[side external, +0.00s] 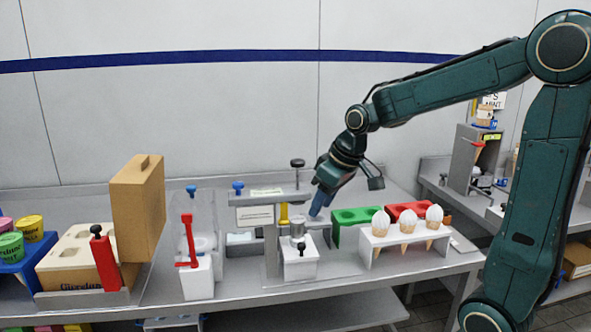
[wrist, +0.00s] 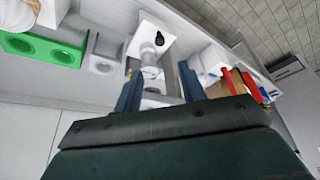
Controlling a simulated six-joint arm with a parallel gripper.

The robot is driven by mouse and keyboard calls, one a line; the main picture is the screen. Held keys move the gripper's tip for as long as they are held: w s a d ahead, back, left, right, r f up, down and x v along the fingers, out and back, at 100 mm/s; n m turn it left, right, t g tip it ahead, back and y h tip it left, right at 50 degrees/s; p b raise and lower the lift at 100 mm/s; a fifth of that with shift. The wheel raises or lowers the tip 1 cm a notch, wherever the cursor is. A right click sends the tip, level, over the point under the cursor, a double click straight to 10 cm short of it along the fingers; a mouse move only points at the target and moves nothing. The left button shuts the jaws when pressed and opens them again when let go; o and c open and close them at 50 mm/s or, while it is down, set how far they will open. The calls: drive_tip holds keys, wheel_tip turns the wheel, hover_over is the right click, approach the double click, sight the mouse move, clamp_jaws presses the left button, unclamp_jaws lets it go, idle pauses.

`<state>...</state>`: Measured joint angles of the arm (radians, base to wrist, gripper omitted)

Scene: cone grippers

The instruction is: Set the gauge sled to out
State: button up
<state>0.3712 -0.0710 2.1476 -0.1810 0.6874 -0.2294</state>
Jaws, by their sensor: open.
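A grey gauge frame (side external: 271,212) stands at the middle of the bench, with a post, a crossbar and a black knob on top. A white block (side external: 299,267) with a black-knobbed handle sits at its front; this looks like the gauge sled, and it also shows in the wrist view (wrist: 141,40). A silver cylinder is on the block. My gripper (side external: 319,207) is behind and right of the block, above the bench, pointing down. In the wrist view my blue fingers (wrist: 160,90) are apart with nothing held, below the block in the picture. Whether they touch the frame cannot be told.
A green holder (side external: 345,235) and a white rack (side external: 372,251) with several wrapped cones stand to the right. A red-handled white unit (side external: 197,280) and a tan box (side external: 138,210) stand to the left. Bare bench shows along the front edge.

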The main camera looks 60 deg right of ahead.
sight(302, 244)
drive_tip(key=x, duration=1.2)
drive_tip(key=shift+f, duration=0.3)
clamp_jaws()
